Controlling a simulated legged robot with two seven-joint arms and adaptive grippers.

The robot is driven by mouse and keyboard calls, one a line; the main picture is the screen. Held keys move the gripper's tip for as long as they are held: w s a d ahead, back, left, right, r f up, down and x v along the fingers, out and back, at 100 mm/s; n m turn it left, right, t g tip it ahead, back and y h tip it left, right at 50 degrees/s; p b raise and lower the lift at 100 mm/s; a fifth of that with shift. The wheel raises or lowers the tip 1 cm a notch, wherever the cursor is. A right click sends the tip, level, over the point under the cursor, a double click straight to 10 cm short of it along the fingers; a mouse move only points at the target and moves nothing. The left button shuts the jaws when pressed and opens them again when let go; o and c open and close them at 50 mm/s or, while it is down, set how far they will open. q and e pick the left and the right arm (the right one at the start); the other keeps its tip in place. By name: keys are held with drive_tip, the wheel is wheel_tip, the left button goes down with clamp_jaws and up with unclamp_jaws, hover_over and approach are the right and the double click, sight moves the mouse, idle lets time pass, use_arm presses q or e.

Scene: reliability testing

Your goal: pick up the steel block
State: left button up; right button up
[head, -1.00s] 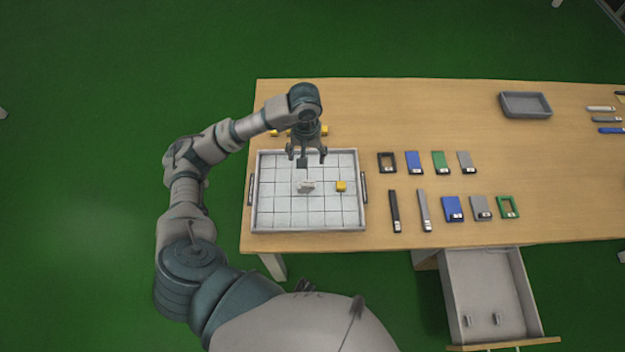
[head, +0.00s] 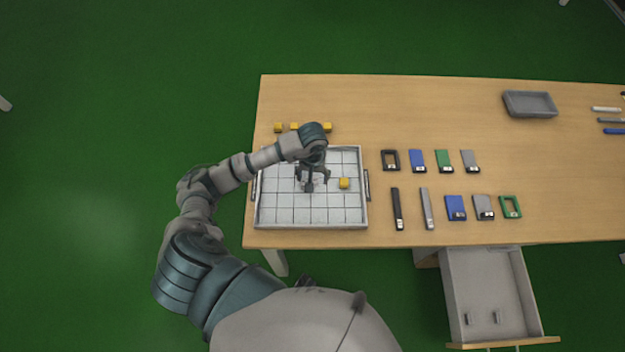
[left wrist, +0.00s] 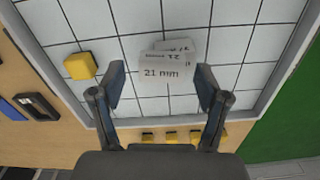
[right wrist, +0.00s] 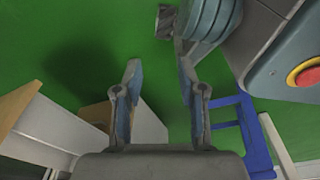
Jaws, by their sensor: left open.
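Pale grey pieces with black lettering, one marked "21 mm" (left wrist: 167,72), lie overlapping on the white gridded tray (head: 290,215). They show between the fingertips in the left wrist view; I cannot tell for sure which is the steel block. In the head view my gripper mostly hides them. My left gripper (head: 312,179) is open over the middle of the tray, and its fingers also show in the left wrist view (left wrist: 161,82), one on each side of the pieces. My right gripper (right wrist: 159,68) is open and empty above the green floor.
A yellow block (head: 344,183) sits on the tray, right of my left gripper. More yellow blocks (head: 328,127) stand behind the tray. Several flat coloured pieces and bars (head: 455,207) lie to the right. A grey bin (head: 529,104) is at the back right. A drawer (head: 485,285) is open in front.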

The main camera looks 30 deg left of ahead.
use_arm(q)
drive_tip(key=shift+a, duration=0.2)
drive_tip(key=c, duration=0.9)
clamp_jaws()
drive_tip(key=shift+d, duration=0.15)
drive_tip(key=shift+r, duration=0.15)
